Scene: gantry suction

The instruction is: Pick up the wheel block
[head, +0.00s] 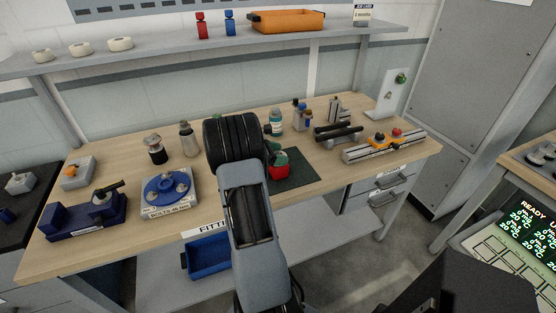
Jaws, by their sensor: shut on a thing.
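My black and grey arm rises from the bottom centre over the workbench (120,215). Its dark upper section hides my gripper, so I cannot see the fingers or what is between them. A small red and green block (279,170) shows just right of the arm, at the left edge of a dark green mat (303,170). Its left part is hidden behind the arm. I cannot tell whether it is the wheel block or whether it rests on the mat. No other thing is clearly a wheel block.
Left of my arm are a blue disc fixture (166,187), a dark blue vise-like fixture (88,215) and two metal-topped cylinders. At the right are a rail fixture (385,146) and black bars (338,132). A shelf (200,55) spans the back, with an orange bin (287,21).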

